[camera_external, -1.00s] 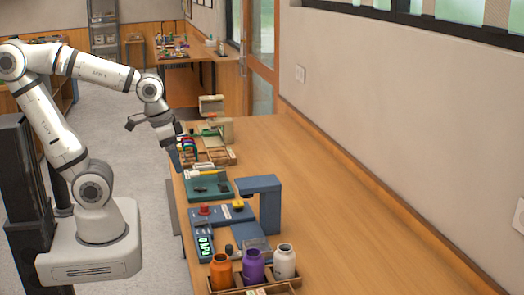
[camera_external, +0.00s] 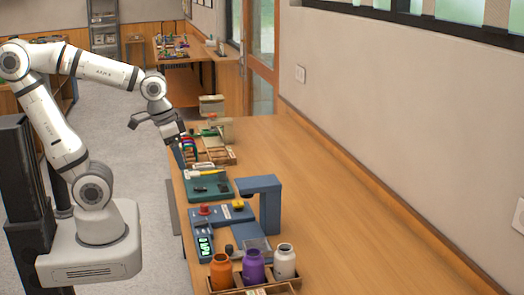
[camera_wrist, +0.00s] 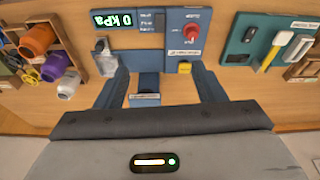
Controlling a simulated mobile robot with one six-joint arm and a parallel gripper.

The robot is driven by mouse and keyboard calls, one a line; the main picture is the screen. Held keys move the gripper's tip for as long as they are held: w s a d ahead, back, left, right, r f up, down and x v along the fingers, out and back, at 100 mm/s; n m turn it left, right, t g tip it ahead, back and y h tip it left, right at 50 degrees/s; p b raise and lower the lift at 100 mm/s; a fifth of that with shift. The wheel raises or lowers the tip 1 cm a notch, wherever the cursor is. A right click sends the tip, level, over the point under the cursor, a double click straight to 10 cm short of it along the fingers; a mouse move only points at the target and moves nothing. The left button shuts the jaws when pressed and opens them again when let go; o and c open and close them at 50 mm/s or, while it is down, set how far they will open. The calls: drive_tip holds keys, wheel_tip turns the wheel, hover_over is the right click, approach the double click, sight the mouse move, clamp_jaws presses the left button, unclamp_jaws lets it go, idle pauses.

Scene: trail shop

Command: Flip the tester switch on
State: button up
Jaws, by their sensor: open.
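The blue tester (camera_external: 222,216) stands at the front of the bench, with a tall blue arm (camera_external: 263,188) over it. Its lit display (camera_wrist: 115,18) reads 0 kPa; the display also shows in the external view (camera_external: 204,245). A red knob (camera_wrist: 193,32) and a yellow part (camera_wrist: 184,68) sit on its panel beside small labels I cannot read. I cannot tell which part is the switch. My gripper (camera_wrist: 160,84) is open and empty, its fingers pointing towards the tester in the wrist view. In the external view my gripper (camera_external: 181,154) is above the bench's left edge, beyond the tester.
A wooden rack with orange, purple and white bottles (camera_external: 253,266) stands at the near end. A green tray (camera_external: 208,187) with tools lies beyond the tester. A beige device (camera_external: 219,132) stands farther back. The bench's right side (camera_external: 330,215) is clear.

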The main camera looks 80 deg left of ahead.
drive_tip(key=w+a+f+n+g+b, duration=0.1)
drive_tip(key=w+a+n+b, duration=0.1)
drive_tip(key=a+n, duration=0.1)
drive_tip(key=w+a+f+n+b, duration=0.1)
drive_tip(key=w+a+n, duration=0.2)
drive_tip(key=a, duration=0.1)
drive_tip(key=w+a+n+g+b, duration=0.1)
drive_tip(key=w+a+n+b, duration=0.1)
drive_tip(key=a+n, duration=0.1)
drive_tip(key=shift+w+a+f+n+g+y+b, duration=0.1)
drive_tip(key=shift+a+f+n+g+y+b, duration=0.1)
drive_tip(key=shift+a, duration=0.2)
drive_tip(key=shift+w+a+f+n+g+y+b, duration=0.1)
drive_tip(key=shift+a+f+b, duration=0.1)
drive_tip(key=shift+a, duration=0.2)
drive_tip(key=c, duration=0.7)
drive_tip(key=a+f+n+b, duration=0.1)
drive_tip(key=a+n, duration=0.1)
drive_tip(key=a, duration=0.1)
drive_tip(key=w+a+f+n+g+b, duration=0.1)
drive_tip(key=a+n, duration=0.1)
drive_tip(key=a, duration=0.2)
drive_tip(key=a+f+n+b, duration=0.1)
drive_tip(key=a+n, duration=0.2)
drive_tip(key=a, duration=0.1)
drive_tip(key=shift+w+g, duration=0.35)
drive_tip(key=shift+g, duration=0.05)
clamp_jaws()
drive_tip(key=shift+a+n, duration=0.3)
drive_tip(key=shift+a, duration=0.05)
